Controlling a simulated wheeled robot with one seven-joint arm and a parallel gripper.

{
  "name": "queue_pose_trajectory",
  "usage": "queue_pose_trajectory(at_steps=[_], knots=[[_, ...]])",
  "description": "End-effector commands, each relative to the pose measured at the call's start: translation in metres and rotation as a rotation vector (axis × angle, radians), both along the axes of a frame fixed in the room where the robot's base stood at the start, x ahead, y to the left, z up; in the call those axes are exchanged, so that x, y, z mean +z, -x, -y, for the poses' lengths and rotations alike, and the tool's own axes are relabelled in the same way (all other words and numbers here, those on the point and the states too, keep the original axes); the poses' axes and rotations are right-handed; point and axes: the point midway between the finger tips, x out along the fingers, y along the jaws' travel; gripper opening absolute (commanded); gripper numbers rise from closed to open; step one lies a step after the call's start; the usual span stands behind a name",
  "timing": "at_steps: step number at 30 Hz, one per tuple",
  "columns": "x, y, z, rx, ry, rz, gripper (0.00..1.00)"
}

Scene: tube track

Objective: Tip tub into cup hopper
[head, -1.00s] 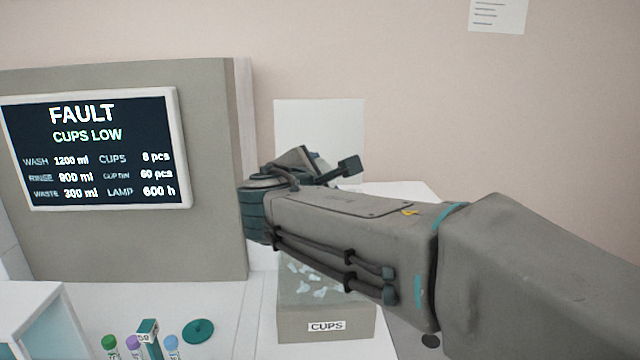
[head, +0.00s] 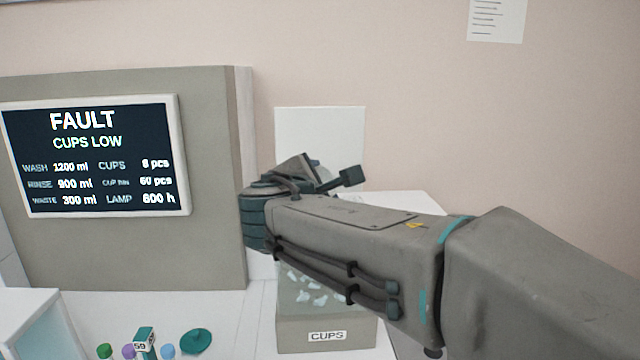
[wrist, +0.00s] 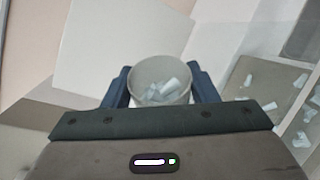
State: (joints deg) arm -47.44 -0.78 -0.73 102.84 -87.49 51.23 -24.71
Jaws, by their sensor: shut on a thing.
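The tub (wrist: 152,72) is a pale round container with several small white cups inside. My gripper (wrist: 160,77) is shut on it, with a dark blue finger on each side, in the wrist view. The tub's mouth faces the wrist camera and the cups lie inside it. The cup hopper (head: 358,328) is a grey box labelled CUPS with loose white cups in its upper part, below my arm in the head view. It also seems to show at the right of the wrist view (wrist: 244,76), apart from the tub.
A grey machine panel with a screen (head: 95,155) reads FAULT, CUPS LOW, left of the hopper. Several capped tubes, a small labelled box (head: 145,343) and a teal disc (head: 196,342) are at the lower left. A white sheet (head: 320,135) is on the wall behind.

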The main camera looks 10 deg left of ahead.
Motion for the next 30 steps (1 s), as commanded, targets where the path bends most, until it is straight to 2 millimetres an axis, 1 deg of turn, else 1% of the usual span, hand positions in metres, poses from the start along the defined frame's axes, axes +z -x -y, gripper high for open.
queue_pose_trajectory(at_steps=[15, 22, 30], knots=[[-0.0058, -0.0005, -0.0002, -0.001, -0.098, 0.036, 0.30], [-0.0052, -0.0003, -0.0006, 0.001, -0.147, 0.054, 0.30], [-0.0027, -0.0002, -0.0007, 0.000, -0.151, 0.055, 0.30]])
